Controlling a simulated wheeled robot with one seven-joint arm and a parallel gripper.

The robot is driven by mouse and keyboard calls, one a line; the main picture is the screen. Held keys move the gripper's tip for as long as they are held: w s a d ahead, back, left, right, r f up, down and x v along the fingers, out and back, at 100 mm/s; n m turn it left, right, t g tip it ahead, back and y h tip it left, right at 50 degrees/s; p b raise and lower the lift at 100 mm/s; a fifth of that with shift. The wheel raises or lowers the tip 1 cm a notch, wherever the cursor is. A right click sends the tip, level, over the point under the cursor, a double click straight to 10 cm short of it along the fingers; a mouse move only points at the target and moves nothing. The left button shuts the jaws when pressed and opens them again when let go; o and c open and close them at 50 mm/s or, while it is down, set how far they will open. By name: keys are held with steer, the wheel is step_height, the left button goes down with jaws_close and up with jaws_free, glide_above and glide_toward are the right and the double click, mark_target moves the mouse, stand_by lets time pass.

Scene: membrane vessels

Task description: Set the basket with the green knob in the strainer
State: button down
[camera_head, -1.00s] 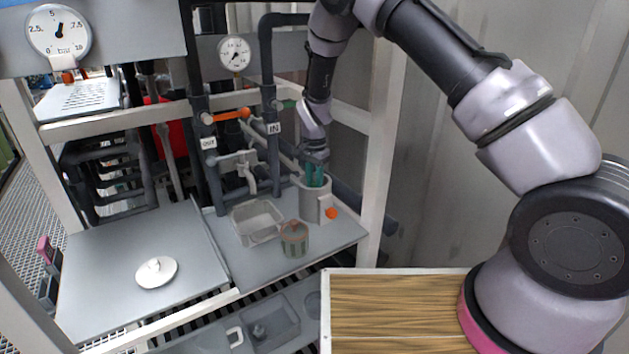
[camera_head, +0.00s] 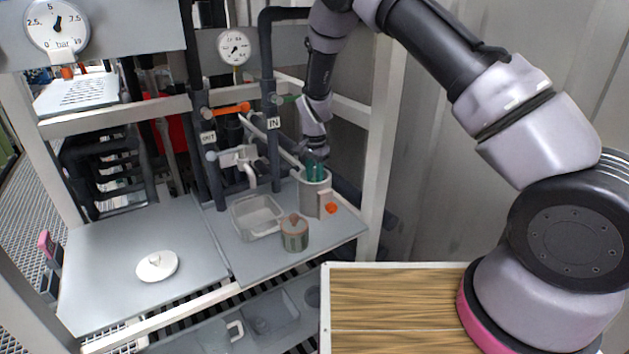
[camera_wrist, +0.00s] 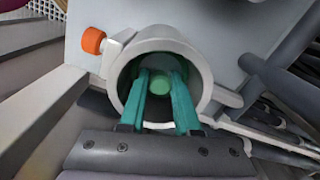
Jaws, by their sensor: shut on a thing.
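The strainer (camera_head: 311,201) is an upright grey cylinder with an open top and an orange knob on its side, on the bench at the right. My gripper (camera_head: 315,172) points down into its mouth, with its teal fingers partly inside. In the wrist view the round green knob (camera_wrist: 160,84) sits between the fingertips of my gripper (camera_wrist: 161,90), within the strainer's ring (camera_wrist: 203,66). My gripper is shut on the basket by this knob. The basket's body is hidden inside the strainer, so I cannot tell whether it rests on the bottom.
A second basket (camera_head: 294,237) with a reddish knob stands in front of the strainer. A grey open tray (camera_head: 257,217) is left of it. A white round lid (camera_head: 157,266) lies on the left bench panel. Pipes and a white frame post (camera_head: 378,150) stand close around the strainer.

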steer(key=c, duration=0.5)
jaws_free()
steer(key=shift+f, duration=0.1)
steer(key=shift+c, duration=0.2)
step_height(320, 180, up, 11)
steer(key=shift+f, duration=0.1)
